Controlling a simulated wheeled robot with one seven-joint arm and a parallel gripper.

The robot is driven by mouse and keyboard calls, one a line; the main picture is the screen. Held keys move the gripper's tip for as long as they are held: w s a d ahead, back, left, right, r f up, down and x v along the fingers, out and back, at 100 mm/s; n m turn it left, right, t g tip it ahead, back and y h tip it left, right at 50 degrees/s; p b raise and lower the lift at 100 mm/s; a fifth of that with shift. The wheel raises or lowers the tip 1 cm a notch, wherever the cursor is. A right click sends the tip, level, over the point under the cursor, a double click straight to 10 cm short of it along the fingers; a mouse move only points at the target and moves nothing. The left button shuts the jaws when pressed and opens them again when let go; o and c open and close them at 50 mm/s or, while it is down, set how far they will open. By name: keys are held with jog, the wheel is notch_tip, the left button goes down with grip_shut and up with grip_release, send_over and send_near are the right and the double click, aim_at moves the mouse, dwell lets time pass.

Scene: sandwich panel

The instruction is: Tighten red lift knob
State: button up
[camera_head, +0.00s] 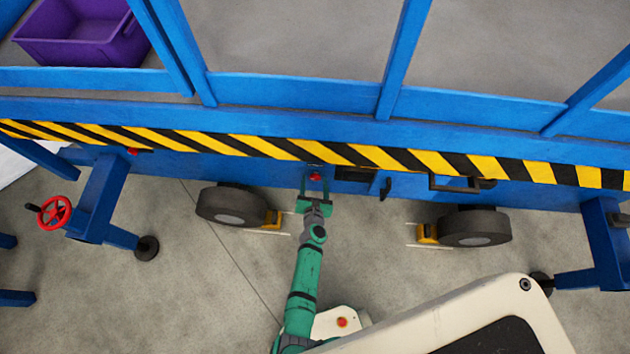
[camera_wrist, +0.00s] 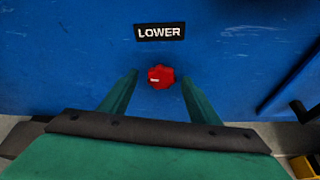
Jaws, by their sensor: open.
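A small red knob (camera_wrist: 161,76) sits on the blue panel (camera_wrist: 70,60) under a black label (camera_wrist: 159,32) that reads "LOWER". In the head view the red knob (camera_head: 315,177) shows just below the striped edge, between my fingertips. My gripper (camera_wrist: 160,82) is open, with one green finger on each side of the knob in the wrist view. The fingers look apart from the knob, with a gap on both sides. I cannot tell how far the fingertips are from the panel. In the head view my gripper (camera_head: 315,188) points at the panel.
Wheels (camera_head: 232,205) and (camera_head: 475,227) stand to either side of my arm. A red handwheel (camera_head: 54,211) is at the left on a blue leg. Another small red part (camera_head: 132,151) is on the panel at left. A handle (camera_head: 455,184) projects at right. A purple crate (camera_head: 85,35) sits above.

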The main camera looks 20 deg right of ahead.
jog(key=shift+w+d+f, duration=0.25)
jog(key=shift+w+d, duration=0.05)
jog(key=shift+w, duration=0.1)
jog(key=shift+a, duration=0.1)
jog(key=c, duration=1)
